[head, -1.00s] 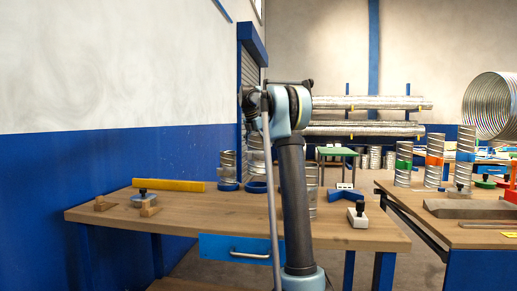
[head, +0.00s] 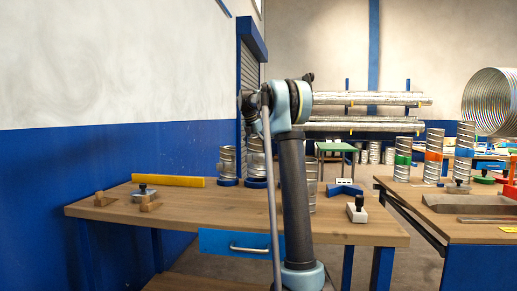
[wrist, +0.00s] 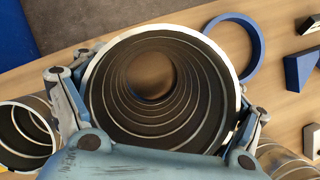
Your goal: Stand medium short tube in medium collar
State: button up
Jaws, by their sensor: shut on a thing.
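My gripper (wrist: 160,110) is shut on a metal spiral tube (wrist: 96,97), the medium short tube as far as I can tell, seen end-on in the wrist view. Its open mouth faces the camera, and wood shows through its bore. A blue ring collar (wrist: 258,42) lies on the wood just beyond and right of the tube. Bare wood shows inside it, and the tube's rim overlaps its left edge in the picture. Whether the tube's lower end touches the bench is hidden. In the head view my arm hides the gripper.
Other tubes stand close by, left (wrist: 38,160) and lower right (wrist: 285,160). A blue angled block (wrist: 298,70) lies right of the collar. On the wooden bench (head: 180,222) are a yellow bar (head: 168,181) and a dark-knobbed white block (head: 357,213). Left of my arm, tubes (head: 228,160) stand at blue rings.

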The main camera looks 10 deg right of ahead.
jog(key=shift+d+f, duration=0.1)
jog(key=shift+f, duration=2.3)
jog(key=o, duration=1.5)
jog(key=shift+o, duration=0.2)
jog(key=shift+r, duration=0.1)
jog(key=v, duration=1.1)
jog(key=shift+a+r, duration=0.2)
jog(key=shift+r, duration=0.1)
jog(key=shift+s, duration=0.15)
